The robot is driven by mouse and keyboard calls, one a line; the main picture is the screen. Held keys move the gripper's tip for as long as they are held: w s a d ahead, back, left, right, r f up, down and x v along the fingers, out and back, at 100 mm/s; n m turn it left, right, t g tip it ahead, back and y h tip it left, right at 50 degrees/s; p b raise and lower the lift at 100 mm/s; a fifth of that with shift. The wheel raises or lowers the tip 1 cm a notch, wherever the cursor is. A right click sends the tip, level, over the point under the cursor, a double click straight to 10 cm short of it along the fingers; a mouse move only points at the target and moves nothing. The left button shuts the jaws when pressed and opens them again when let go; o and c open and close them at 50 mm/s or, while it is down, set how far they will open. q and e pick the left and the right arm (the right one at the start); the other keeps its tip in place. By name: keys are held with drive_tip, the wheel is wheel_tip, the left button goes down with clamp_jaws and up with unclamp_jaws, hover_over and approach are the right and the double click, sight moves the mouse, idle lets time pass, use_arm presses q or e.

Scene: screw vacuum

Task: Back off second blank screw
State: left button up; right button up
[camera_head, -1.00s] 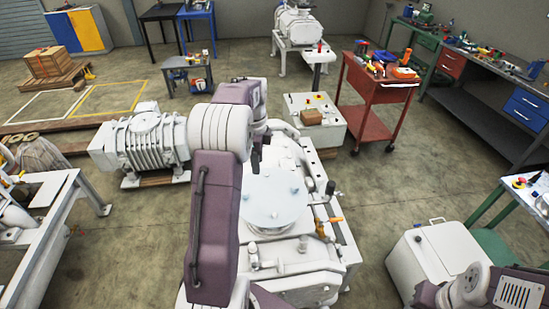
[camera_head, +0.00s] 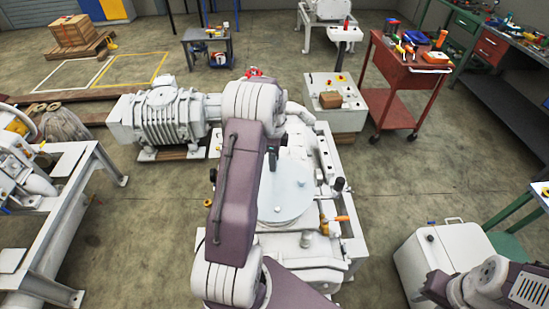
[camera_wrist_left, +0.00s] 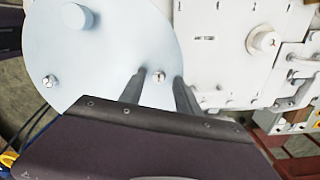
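The round pale-blue blank plate (camera_head: 285,203) lies on top of the white vacuum pump in the head view, with several small screws on it. My left arm reaches over the pump from the front, and my left gripper (camera_head: 272,158) points down at the plate's far part. In the left wrist view, the two dark fingers of my left gripper (camera_wrist_left: 160,92) are apart. A blank screw (camera_wrist_left: 158,76) shows in the gap between them; I cannot tell whether they touch it. Another screw (camera_wrist_left: 49,81) sits on the plate (camera_wrist_left: 100,50) to the left. My right gripper is out of view.
A grey motor-like unit (camera_head: 165,120) stands left of the pump. A white control box (camera_head: 337,92) and a red tool cart (camera_head: 405,70) stand behind to the right. A white cabinet (camera_head: 445,255) stands at the right, near my right arm. Floor between is clear.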

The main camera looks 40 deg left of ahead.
use_arm(q)
drive_tip(key=shift+s+r, duration=0.15)
drive_tip(key=shift+s, duration=0.25)
drive_tip(key=shift+w, duration=0.1)
drive_tip(key=c, duration=0.5)
drive_tip(key=shift+w, duration=0.25)
clamp_jaws()
drive_tip(key=shift+s, duration=0.1)
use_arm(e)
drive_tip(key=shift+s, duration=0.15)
